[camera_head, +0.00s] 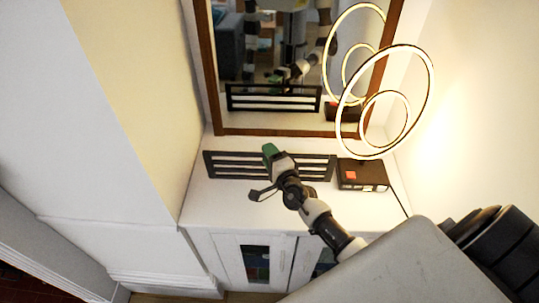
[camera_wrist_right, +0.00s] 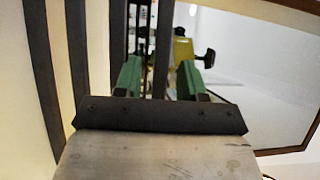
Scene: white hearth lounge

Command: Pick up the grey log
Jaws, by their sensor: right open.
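I cannot make out a grey log in either view. My right gripper (camera_head: 270,150) is held over the white cabinet top, in front of the black slatted rack (camera_head: 222,164). In the right wrist view its green fingertips (camera_wrist_right: 159,78) are apart. A dark upright bar of the rack (camera_wrist_right: 163,45) shows between the fingertips in the picture; I cannot tell whether it lies within the jaws or behind them. More dark slats (camera_wrist_right: 43,70) stand at the left. My left gripper is not in view.
A large brown-framed mirror (camera_head: 290,60) stands behind the rack and reflects my arm. A glowing ring lamp (camera_head: 428,97) stands at the right, by a dark box (camera_head: 362,172). The cabinet top (camera_head: 205,208) is bare at front left. A wall edge is left.

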